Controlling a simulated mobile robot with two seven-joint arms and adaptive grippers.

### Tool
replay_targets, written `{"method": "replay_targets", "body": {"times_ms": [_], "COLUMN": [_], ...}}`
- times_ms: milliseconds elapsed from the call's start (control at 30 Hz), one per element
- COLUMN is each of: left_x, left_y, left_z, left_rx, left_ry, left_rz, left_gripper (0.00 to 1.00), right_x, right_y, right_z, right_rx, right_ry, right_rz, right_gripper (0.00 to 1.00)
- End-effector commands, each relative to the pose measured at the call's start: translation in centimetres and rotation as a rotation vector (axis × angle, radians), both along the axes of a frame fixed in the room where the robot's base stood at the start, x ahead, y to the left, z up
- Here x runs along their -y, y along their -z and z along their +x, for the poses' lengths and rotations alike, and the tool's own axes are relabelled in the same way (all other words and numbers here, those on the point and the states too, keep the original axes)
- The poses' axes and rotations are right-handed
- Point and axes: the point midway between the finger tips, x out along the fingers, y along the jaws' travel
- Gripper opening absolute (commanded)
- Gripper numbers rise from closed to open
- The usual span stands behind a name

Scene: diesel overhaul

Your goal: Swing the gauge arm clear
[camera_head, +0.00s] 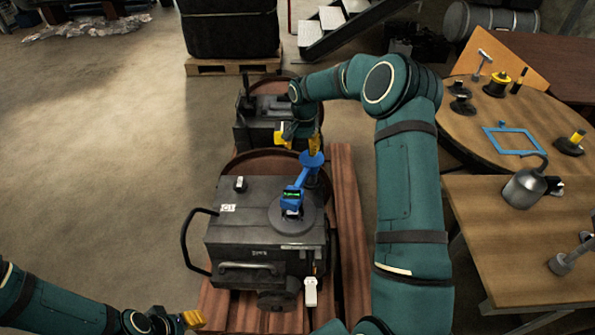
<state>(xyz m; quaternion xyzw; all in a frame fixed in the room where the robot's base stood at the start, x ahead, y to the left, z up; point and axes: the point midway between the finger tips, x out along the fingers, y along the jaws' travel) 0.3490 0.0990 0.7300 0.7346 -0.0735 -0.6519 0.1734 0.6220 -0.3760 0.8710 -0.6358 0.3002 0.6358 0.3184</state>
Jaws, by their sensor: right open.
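The blue gauge arm (296,188) stands on the round grey plate (284,218) on top of the dark engine block (245,215). A small lit display shows at its near end, and a blue disc (312,159) is at its far end. My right gripper (300,142) has yellow fingertips spread apart. It is just beyond and above the blue disc; I cannot tell whether it touches. My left gripper (192,319) is low at the bottom left, away from the gauge arm. Only its yellow tip shows clearly, so its opening is unclear.
A second dark engine (253,132) stands behind the first. A black handle rail (188,240) sticks out left. A round wooden table (455,115) with tools and a bench (510,240) with an oil can (524,187) are at the right. The floor at left is clear.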

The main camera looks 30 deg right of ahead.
Motion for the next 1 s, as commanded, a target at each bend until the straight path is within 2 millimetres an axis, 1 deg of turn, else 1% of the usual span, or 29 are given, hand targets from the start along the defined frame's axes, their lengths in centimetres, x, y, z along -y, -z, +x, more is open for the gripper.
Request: {"method": "replay_targets", "body": {"times_ms": [33, 133, 267, 367, 600, 800, 900, 1000], "left_x": [0.0, 0.0, 0.0, 0.0, -0.1, -0.1, -0.1, -0.1], "left_y": [0.1, 0.2, 0.4, 0.8, 1.7, 2.4, 2.7, 2.8], "left_z": [0.0, 0.0, 0.0, 0.1, 0.3, 0.4, 0.5, 0.5], "left_rx": [0.0, 0.0, 0.001, 0.002, 0.007, 0.009, 0.012, 0.013], "left_ry": [0.0, 0.0, 0.0, -0.001, -0.002, -0.003, -0.002, -0.003], "left_rz": [0.0, 0.0, 0.0, 0.0, 0.001, 0.002, 0.003, 0.003], "left_gripper": [0.51, 0.51, 0.51, 0.51, 0.51, 0.51, 0.51, 0.51], "right_x": [0.7, 1.4, 1.5, 1.5, 1.4, 1.4, 1.4, 1.4], "right_y": [-0.4, -0.6, 0.4, 2.0, 6.8, 10.4, 11.6, 12.4], "right_z": [0.1, 0.1, 0.0, 0.0, 0.0, 0.0, 0.1, 0.1], "right_rx": [-0.003, -0.011, -0.016, -0.016, -0.015, -0.015, -0.013, -0.011], "right_ry": [0.021, 0.042, 0.044, 0.045, 0.043, 0.043, 0.043, 0.042], "right_rz": [-0.011, -0.02, -0.023, -0.021, -0.021, -0.021, -0.02, -0.022], "right_gripper": [0.5, 0.5, 0.5, 0.5, 0.5, 0.5, 0.5, 0.5]}}
